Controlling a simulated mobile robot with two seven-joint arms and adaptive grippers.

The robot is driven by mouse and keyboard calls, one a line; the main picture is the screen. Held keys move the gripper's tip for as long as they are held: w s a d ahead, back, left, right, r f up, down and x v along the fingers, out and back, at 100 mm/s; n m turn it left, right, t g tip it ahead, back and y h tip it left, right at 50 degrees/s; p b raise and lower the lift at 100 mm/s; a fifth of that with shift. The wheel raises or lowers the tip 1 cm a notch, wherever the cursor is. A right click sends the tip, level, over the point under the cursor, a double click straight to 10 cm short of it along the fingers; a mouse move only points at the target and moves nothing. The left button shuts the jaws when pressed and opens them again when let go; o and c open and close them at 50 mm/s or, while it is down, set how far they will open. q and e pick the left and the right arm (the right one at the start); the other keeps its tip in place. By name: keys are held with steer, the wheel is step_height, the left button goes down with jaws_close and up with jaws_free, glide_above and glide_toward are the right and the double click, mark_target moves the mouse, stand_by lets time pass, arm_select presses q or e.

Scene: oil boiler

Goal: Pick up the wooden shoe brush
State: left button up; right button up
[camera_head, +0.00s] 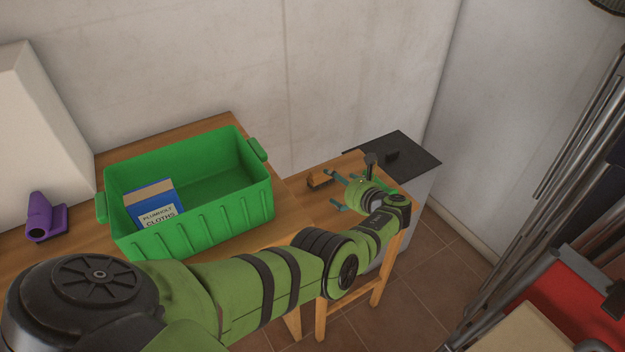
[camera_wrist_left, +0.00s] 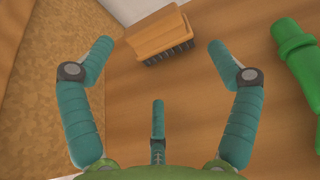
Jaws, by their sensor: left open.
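The wooden shoe brush (camera_head: 321,179) lies on the small wooden table against the back wall. In the left wrist view the brush (camera_wrist_left: 158,34) shows its light wooden back and dark bristles, at the top middle, past the fingertips. My left gripper (camera_head: 338,191) is over the table, just to the right of and nearer than the brush. Its teal fingers (camera_wrist_left: 161,44) are spread open, with the brush ahead between the two side fingertips and nothing held. No contact with the brush is visible. My right gripper is not in view.
A green crate (camera_head: 190,228) holding a blue box of cloths (camera_head: 153,205) stands on the wooden worktop to the left. A purple object (camera_head: 43,217) is further left. A green bottle-like object (camera_wrist_left: 299,55) lies right of my fingers. A dark-topped cabinet (camera_head: 415,154) adjoins the small table.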

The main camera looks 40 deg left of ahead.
mark_target(323, 175)
arm_select(q)
steer(key=b+x, duration=0.2)
steer(key=x, duration=0.1)
steer(key=shift+d, duration=0.1)
steer(key=b+x, duration=0.2)
steer(key=x, duration=0.1)
steer(key=shift+s+a, duration=0.1)
steer(key=shift+a, duration=0.1)
steer(key=shift+a+b, duration=0.3)
steer(key=shift+b, duration=0.1)
steer(key=shift+w+a, duration=0.1)
steer(key=shift+w, duration=0.1)
steer(key=c, duration=1.2)
steer(key=shift+s, duration=0.1)
steer(key=shift+c, duration=1.1)
steer(key=shift+f, duration=0.1)
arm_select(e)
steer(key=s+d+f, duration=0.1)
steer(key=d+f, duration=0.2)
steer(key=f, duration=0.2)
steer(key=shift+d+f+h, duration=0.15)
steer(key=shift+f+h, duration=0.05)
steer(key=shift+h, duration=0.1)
